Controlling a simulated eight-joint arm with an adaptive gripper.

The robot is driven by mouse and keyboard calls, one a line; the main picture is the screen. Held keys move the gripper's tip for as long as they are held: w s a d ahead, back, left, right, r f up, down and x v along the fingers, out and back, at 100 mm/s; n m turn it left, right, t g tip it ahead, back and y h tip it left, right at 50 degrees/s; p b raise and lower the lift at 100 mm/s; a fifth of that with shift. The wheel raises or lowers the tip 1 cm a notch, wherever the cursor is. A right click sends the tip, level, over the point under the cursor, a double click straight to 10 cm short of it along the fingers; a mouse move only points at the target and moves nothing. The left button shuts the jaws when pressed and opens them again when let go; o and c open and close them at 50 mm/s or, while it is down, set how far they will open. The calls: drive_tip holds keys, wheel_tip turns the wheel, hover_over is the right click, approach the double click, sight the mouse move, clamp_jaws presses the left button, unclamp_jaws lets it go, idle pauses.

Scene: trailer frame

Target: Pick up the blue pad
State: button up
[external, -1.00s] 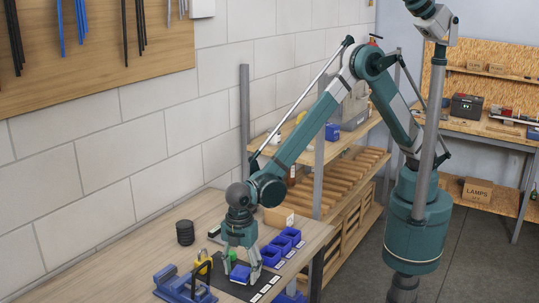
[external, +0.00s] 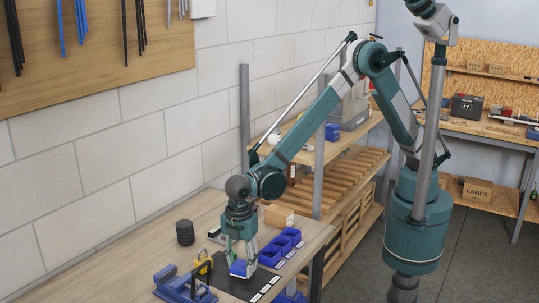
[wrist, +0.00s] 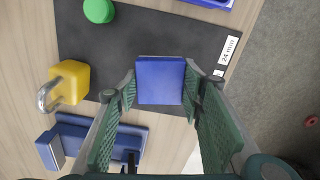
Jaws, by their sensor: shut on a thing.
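The blue pad (wrist: 160,80) is a square blue piece between my gripper's two fingers in the wrist view, over the black mat (wrist: 200,40). In the external view the pad (external: 239,269) shows low between the fingertips, partly hidden by them. My gripper (wrist: 159,92) points down and is shut on the pad, one green finger at each side. It also shows in the external view (external: 241,266). I cannot tell whether the pad is clear of the mat.
A green round piece (wrist: 99,10) and a yellow padlock (wrist: 70,82) lie near the pad. A blue vise (external: 183,286) stands at the front. Blue bins (external: 281,245) sit to the right, a stack of black discs (external: 185,232) at the back left. The bench's left side is clear.

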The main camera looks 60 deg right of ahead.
sight(241, 265)
wheel_tip(241, 265, up, 7)
drive_tip(key=shift+r, duration=0.15)
